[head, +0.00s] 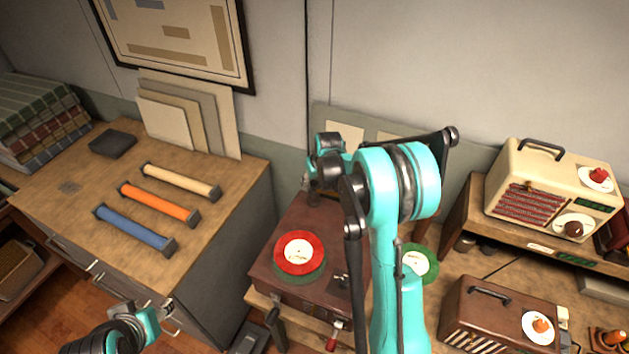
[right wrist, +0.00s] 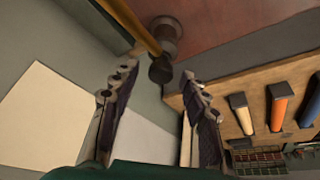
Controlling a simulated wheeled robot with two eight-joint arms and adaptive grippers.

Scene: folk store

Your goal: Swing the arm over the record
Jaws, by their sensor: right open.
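The record player (head: 262,280) is a brown box at centre. A red record with a cream label (head: 298,252) lies on its green platter. In the right wrist view, a gold rod (right wrist: 139,27), apparently the player's arm, runs to a grey post with a dark knob (right wrist: 161,69) on the red-brown deck. My right gripper (head: 318,182) is at the deck's back edge. Its open fingers (right wrist: 158,85) lie either side of the dark knob in the picture; I see no contact. My own right arm hides the deck's back right. My left gripper (head: 150,318) is low at the left, away from the player.
A wooden counter (head: 75,185) at left bears blue, orange and cream bars. A green record (head: 418,262) lies right of my right arm. A cream radio (head: 550,190) and a brown one (head: 495,315) stand at right. The wall is close behind the player.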

